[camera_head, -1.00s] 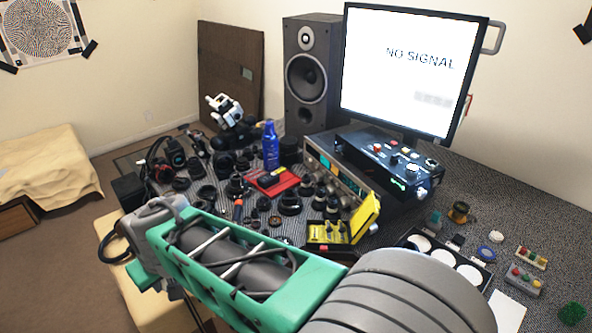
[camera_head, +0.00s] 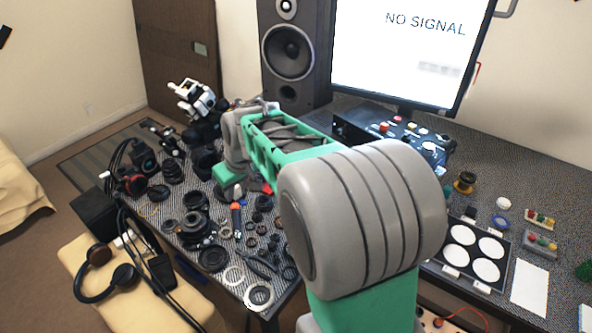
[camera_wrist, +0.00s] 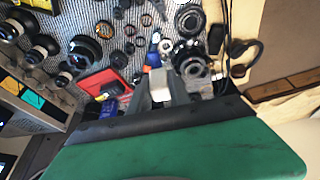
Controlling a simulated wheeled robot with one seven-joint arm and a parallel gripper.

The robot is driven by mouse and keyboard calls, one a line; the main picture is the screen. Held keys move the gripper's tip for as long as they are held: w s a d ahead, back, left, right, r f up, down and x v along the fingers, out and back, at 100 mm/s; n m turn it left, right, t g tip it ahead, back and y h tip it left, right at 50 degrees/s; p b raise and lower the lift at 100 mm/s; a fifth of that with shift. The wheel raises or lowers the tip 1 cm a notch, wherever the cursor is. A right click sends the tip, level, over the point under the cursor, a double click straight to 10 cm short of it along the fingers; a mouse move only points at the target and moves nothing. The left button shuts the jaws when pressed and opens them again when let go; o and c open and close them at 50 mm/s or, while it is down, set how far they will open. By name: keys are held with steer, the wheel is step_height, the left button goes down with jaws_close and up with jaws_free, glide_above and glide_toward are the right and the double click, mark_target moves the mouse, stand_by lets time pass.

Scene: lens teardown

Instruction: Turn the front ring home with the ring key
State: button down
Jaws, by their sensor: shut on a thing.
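My gripper (camera_wrist: 159,88) shows in the wrist view with its grey fingers shut on a pale, blocky thing (camera_wrist: 158,80). I cannot tell whether this is the ring key. Beyond the fingertips lies a dark round lens part (camera_wrist: 191,65), with another ringed lens part (camera_wrist: 188,20) farther up; whether either carries the front ring is unclear. I cannot see contact between the held thing and a lens part. In the head view my forearm reaches over the bench, and the fingertips are not clear there.
The bench is crowded with dark lens parts (camera_head: 195,225) and loose metal rings (camera_head: 258,295). A speaker (camera_head: 290,50) and a monitor (camera_head: 410,45) stand behind. A red tray (camera_wrist: 103,82) lies near the fingers. A white-disc panel (camera_head: 453,258) is at the right.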

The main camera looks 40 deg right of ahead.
steer(key=w+d+f+n, duration=0.1)
steer(key=w+d+f, duration=0.1)
steer(key=d, duration=0.5)
steer(key=w+d+f+n, duration=0.1)
steer(key=w+d+f, duration=0.1)
steer(key=d+f, duration=0.2)
steer(key=w+d+f+n+y+b, duration=0.1)
steer(key=w+d+f, duration=0.1)
steer(key=d, duration=0.9)
steer(key=shift+w+d+f, duration=0.1)
steer(key=shift+w+f, duration=0.15)
steer(key=shift+f, duration=0.65)
steer(key=shift+d+f, duration=0.15)
steer(key=shift+f, duration=0.05)
steer(key=shift+f+b, duration=1.05)
steer(key=shift+f, duration=0.4)
steer(key=shift+r, duration=0.15)
steer(key=shift+s, duration=0.1)
steer(key=shift+f+b, duration=0.7)
steer(key=shift+f, duration=0.2)
